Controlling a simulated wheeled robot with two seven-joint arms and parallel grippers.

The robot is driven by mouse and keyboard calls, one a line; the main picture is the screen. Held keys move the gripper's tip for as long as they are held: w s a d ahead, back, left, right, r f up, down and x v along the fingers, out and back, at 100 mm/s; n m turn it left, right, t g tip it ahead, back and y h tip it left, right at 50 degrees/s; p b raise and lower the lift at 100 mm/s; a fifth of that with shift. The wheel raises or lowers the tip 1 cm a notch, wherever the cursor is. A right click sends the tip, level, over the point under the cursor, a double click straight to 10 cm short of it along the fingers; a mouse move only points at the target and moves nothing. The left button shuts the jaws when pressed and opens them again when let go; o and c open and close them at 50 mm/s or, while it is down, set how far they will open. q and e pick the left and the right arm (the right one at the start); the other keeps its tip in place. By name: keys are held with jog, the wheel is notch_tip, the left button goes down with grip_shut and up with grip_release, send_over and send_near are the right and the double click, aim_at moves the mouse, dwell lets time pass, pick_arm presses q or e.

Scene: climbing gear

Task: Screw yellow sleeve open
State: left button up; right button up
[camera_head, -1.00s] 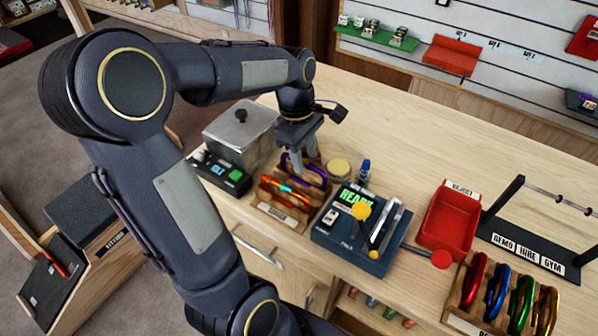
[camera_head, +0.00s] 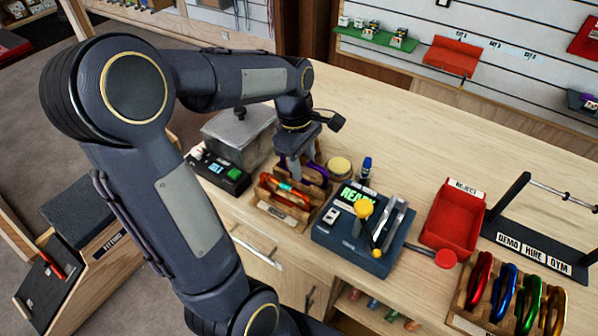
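A wooden rack (camera_head: 281,219) near the counter's front edge holds an orange carabiner (camera_head: 286,197) with a teal sleeve. A purple carabiner (camera_head: 316,173) sits in the rack behind it. My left gripper (camera_head: 294,177) points down at the purple carabiner, close behind the orange one. Its fingers partly hide the purple carabiner, and I cannot tell whether they grip it. No yellow sleeve can be made out clearly; it may be hidden by the fingers. My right gripper is not in view.
A blue test device (camera_head: 345,240) with a green display and yellow knob stands right of the rack. A grey metal box (camera_head: 240,135) and a black keypad unit (camera_head: 218,172) are left. A red reject tray (camera_head: 452,218) and a rack of coloured carabiners (camera_head: 470,325) stand further right.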

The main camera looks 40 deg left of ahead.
pick_arm(q)
jog(key=shift+w+p, duration=0.3)
jog(key=shift+w, duration=0.45)
jog(key=shift+r, duration=0.15)
jog(key=shift+r+p, duration=0.3)
jog(key=shift+p, duration=0.1)
jog(key=shift+s, duration=0.75)
notch_tip(320, 180, up, 10)
jog(key=p, duration=0.9)
